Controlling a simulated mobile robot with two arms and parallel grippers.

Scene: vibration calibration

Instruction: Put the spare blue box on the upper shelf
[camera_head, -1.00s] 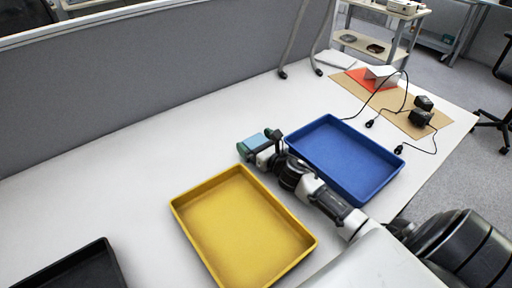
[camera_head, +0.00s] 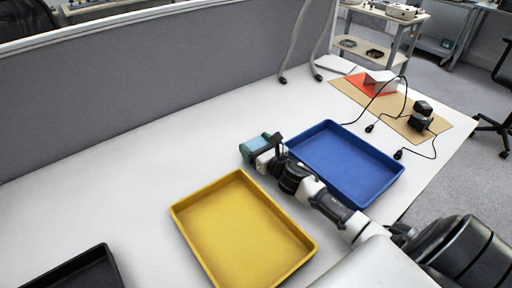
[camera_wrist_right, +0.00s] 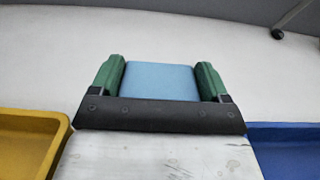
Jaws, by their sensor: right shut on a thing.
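My right gripper (camera_head: 261,144) is shut on a light blue box (camera_head: 256,143) over the white table, left of the blue tray. In the right wrist view, the box (camera_wrist_right: 160,80) sits between the two green fingers (camera_wrist_right: 160,68). I cannot tell whether the box touches the table. A cart with an upper shelf (camera_head: 385,9) and a lower shelf (camera_head: 352,43) stands on the floor beyond the table, at the top right. Small items lie on both shelves. My left gripper is not in view.
A yellow tray (camera_head: 179,212) and a blue tray (camera_head: 398,169) flank my right arm. A black tray (camera_head: 106,252) is at the lower left. A brown mat (camera_head: 350,92) with cabled devices lies at the far right. A grey partition (camera_head: 130,90) runs behind the table.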

